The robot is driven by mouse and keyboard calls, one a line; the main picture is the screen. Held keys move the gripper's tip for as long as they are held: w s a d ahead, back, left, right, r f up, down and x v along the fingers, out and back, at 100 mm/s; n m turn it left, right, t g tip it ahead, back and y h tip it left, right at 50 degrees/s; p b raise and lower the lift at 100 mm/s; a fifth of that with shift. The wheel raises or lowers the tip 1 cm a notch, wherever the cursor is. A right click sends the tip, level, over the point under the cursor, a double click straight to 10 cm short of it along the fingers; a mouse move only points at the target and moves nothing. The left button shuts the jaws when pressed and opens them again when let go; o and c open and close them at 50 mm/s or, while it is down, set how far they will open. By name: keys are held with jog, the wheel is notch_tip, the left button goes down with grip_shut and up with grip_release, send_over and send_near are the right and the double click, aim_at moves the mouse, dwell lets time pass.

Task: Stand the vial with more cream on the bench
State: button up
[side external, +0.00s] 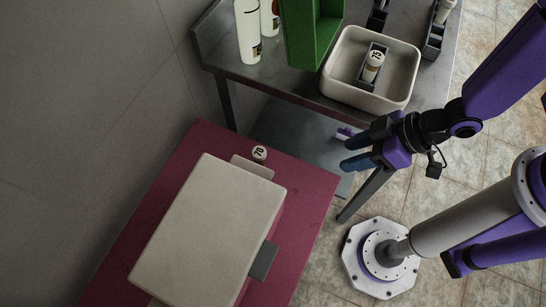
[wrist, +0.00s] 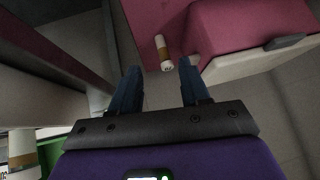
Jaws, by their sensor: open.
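A white-capped vial (side external: 260,153) with dark marking on its cap is on the maroon surface (side external: 312,190), beside the pale-topped box. In the wrist view this vial (wrist: 163,52) shows a white body with a tan band. Another capped vial (side external: 374,62) sits in a small grey holder inside the white basin on the steel table. I cannot compare the cream in the two vials. My gripper (side external: 347,153) is open and empty, to the right of the maroon surface and apart from both vials. In the wrist view the first vial shows beyond the gap between the fingers.
The pale-topped box (side external: 208,225) takes up much of the maroon surface. The white basin (side external: 405,88) stands on the steel table (side external: 262,75), with a green open-fronted box (side external: 303,35) and white bottles (side external: 248,32) to its left. A dark rack (side external: 433,44) is at the right.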

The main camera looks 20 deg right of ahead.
notch_tip(320, 180, down, 4)
jog(key=w+a+t+y, duration=0.1)
jog(key=a+t+y, duration=0.1)
jog(key=n+t+y, duration=0.1)
jog(key=t+y, duration=0.1)
jog(key=y, duration=0.1)
send_near(265, 157)
jog(key=w+a+f, duration=0.3)
jog(key=shift+a+f, duration=0.1)
jog(key=shift+f, duration=0.15)
jog(key=shift+r+x, duration=0.2)
jog(key=shift+x, duration=2.45)
jog(key=shift+a, duration=0.1)
grip_shut()
jog(key=shift+r, duration=0.1)
